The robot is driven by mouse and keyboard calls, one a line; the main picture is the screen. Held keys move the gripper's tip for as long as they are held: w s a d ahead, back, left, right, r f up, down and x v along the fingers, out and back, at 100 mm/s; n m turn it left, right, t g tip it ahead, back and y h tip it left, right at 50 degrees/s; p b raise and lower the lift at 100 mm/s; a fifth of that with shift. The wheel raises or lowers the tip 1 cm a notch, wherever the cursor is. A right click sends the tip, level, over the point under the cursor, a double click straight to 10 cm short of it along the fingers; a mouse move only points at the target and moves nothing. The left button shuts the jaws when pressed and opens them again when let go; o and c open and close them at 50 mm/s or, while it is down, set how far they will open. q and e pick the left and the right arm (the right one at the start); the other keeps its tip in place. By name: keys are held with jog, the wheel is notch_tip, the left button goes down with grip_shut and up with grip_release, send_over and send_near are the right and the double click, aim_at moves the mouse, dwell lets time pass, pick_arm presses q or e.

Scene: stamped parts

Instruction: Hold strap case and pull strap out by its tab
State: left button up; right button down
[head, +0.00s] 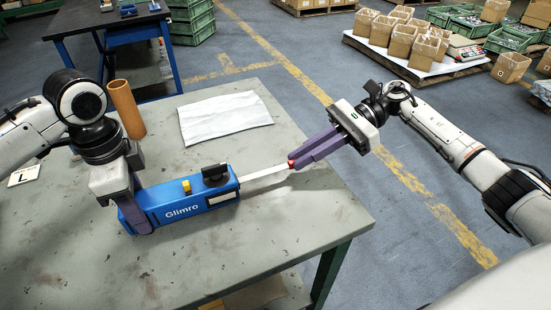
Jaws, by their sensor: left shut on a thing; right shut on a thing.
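The strap case (181,205) is a blue box marked "Glimro", with a yellow button and a black knob on top, lying on the grey table. My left gripper (136,215) is shut on the case's left end. A pale strap (263,179) reaches out of the case's right end, fairly straight. Its red tab (291,163) is at the strap's far end. My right gripper (297,162) is shut on the tab near the table's right edge. Most of the tab is hidden between the fingers.
A white cloth (225,117) lies flat on the table (90,255) behind the case. A brown tube (126,108) stands upright beside my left arm. A small white card (24,175) lies at the left. The table's front is clear. Boxes and green crates stand beyond on the floor.

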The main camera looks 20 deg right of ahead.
pick_arm(q)
jog(key=shift+a, duration=0.1)
pick_arm(e)
jog(key=c, duration=1.8)
grip_release()
jog(key=shift+d, duration=0.1)
jog(key=v, duration=1.2)
jog(key=shift+r, duration=0.1)
pick_arm(q)
jog(key=o, duration=1.4)
